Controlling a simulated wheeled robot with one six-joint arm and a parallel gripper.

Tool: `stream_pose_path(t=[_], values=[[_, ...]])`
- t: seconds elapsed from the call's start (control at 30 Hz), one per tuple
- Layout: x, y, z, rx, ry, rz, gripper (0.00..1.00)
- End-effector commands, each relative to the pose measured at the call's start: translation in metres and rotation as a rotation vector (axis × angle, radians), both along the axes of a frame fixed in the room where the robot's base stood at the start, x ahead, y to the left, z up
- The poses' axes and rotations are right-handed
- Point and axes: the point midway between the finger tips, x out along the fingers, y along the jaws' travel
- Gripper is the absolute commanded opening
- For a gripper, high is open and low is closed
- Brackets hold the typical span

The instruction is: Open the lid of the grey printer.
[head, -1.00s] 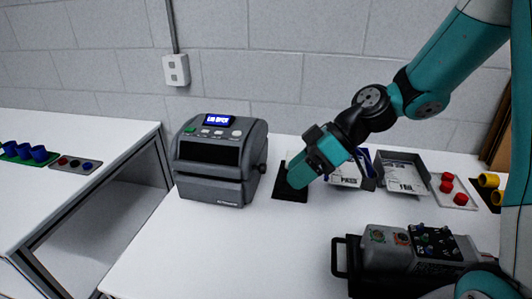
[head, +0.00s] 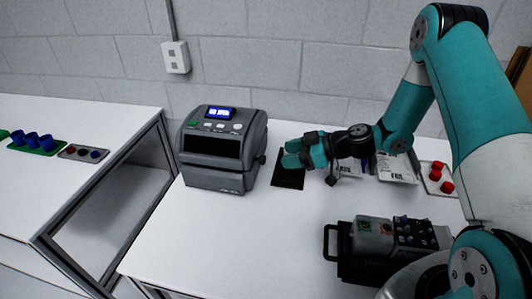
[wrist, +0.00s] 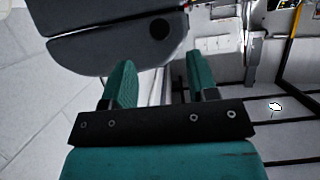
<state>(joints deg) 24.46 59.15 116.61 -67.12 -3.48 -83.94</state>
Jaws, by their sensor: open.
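The grey printer (head: 222,150) stands on the white table, left of my gripper. Its top cover lies down over the body, with a lit blue screen (head: 219,113) and buttons on top. A small dark knob (head: 262,159) sticks out of its right side. My gripper (head: 288,158) is open and empty, pointing left at the printer's right side, above a black mat (head: 289,178). A gap separates it from the printer. In the wrist view the two teal fingers (wrist: 162,85) are apart, and the printer's grey side (wrist: 120,35) fills the upper left.
A grey and black device with a handle (head: 375,250) stands at the front right. Behind my arm is a tray labelled FAIL (head: 397,172), with red parts (head: 437,175) beside it. A second table at left holds blue cups (head: 38,143). The table's front middle is clear.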

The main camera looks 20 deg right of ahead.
Motion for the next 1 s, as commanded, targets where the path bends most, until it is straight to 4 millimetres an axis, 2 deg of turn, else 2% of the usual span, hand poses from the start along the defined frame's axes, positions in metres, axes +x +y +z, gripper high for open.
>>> stream_pose_path(t=[0.1,0.3,0.5,0.77,0.87,1.0], values=[[0.012,0.023,-0.007,0.000,0.000,0.006,0.54],[0.027,0.049,-0.021,-0.001,0.001,0.003,0.54],[0.034,0.059,-0.028,-0.001,0.001,0.001,0.54],[0.034,0.060,-0.029,0.000,0.000,0.000,0.54],[0.034,0.060,-0.029,0.000,0.000,0.000,0.35],[0.034,0.060,-0.029,0.000,0.000,0.000,0.03]])
